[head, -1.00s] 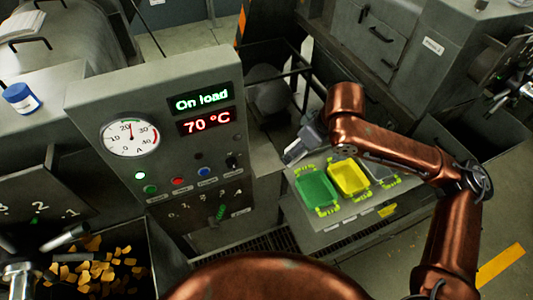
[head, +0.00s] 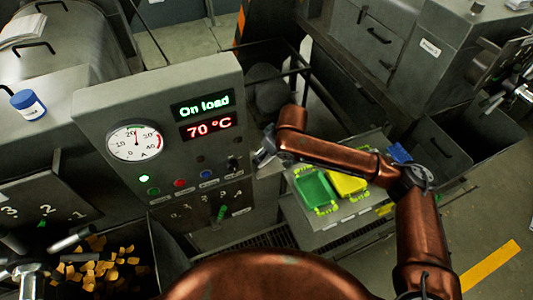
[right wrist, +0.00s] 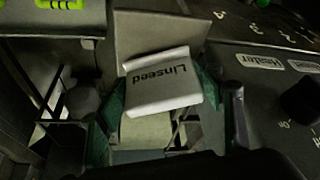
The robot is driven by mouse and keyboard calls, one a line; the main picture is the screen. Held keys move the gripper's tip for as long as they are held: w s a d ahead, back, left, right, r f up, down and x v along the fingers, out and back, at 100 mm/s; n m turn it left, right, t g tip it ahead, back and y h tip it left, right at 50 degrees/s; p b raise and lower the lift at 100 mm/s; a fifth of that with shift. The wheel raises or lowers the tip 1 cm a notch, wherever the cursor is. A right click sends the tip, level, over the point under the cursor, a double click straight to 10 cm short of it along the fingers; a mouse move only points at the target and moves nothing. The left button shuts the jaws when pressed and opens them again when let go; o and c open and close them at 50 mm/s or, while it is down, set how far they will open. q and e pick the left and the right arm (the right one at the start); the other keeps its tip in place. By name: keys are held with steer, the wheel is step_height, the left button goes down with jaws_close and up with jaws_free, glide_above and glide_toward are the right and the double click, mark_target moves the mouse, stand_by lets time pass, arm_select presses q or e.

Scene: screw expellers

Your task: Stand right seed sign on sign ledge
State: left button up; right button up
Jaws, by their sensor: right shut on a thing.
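The white sign (right wrist: 162,92), printed "Linseed", is in my right gripper (right wrist: 160,100) in the right wrist view. The lettering reads upside down there. The gripper's dark green fingers are on either side of the sign, and it looks held clear of what lies behind. In the head view my right gripper (head: 265,150) is beside the right edge of the grey control panel (head: 160,110). The sign is too small or hidden to make out there. I cannot pick out the sign ledge with certainty. My left gripper is not in view.
A table to the right bears a green tray (head: 316,188) and a yellow tray (head: 345,184); my right arm passes over its far side. A blue object (head: 398,153) shows behind the arm. A bin of yellow pieces (head: 95,268) is at lower left.

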steer(key=shift+f, duration=0.45)
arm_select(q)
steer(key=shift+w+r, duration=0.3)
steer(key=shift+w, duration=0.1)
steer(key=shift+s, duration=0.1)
arm_select(e)
steer(key=shift+f, duration=0.1)
steer(key=o, duration=0.7)
steer(key=shift+c, duration=0.2)
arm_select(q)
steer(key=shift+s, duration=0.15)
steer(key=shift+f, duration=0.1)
arm_select(e)
steer(key=shift+d+r, duration=0.1)
steer(key=shift+r, duration=0.35)
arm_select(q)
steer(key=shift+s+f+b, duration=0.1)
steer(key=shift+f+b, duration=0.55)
arm_select(e)
steer(key=v, duration=1.1)
steer(key=shift+s+r, duration=0.15)
